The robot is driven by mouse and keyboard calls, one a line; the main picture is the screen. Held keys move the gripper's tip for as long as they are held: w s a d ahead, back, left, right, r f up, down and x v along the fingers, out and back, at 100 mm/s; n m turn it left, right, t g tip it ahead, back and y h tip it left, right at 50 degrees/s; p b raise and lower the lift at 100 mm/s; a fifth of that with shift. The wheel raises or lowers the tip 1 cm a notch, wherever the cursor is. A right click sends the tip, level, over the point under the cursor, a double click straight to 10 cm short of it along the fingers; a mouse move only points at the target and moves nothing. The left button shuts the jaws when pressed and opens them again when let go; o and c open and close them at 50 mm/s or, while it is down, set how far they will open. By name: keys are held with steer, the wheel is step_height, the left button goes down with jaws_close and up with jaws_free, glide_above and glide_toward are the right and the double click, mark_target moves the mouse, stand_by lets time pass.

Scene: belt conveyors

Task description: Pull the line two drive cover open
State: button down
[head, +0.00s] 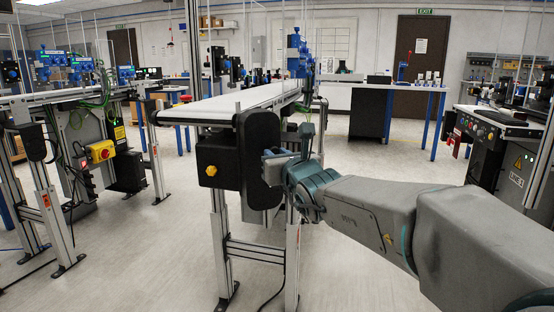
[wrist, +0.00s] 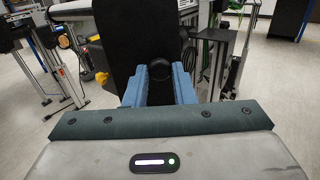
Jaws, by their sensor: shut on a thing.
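The drive cover (head: 258,128) is a tall black panel with rounded ends. It stands upright at the near end of the middle conveyor, and I cannot tell whether there is a gap behind it. In the wrist view the cover (wrist: 137,35) rises straight ahead of my gripper (wrist: 160,82). The two blue fingers are shut on a dark round knob (wrist: 160,68) on the cover's face. In the head view my gripper (head: 272,166) meets the cover's right side, and its fingers hide the knob there.
The middle conveyor belt (head: 245,101) runs back behind the cover. Another conveyor (head: 65,96) stands left, and a control cabinet (head: 490,150) stands at right. Floor (head: 140,265) is clear between the conveyors.

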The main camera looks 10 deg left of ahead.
steer(key=c, duration=1.2)
jaws_free()
steer(key=shift+c, duration=0.2)
steer(key=p+v, duration=0.2)
steer(key=v, duration=1.1)
steer(key=shift+s+d, duration=0.2)
steer(key=shift+s, duration=0.1)
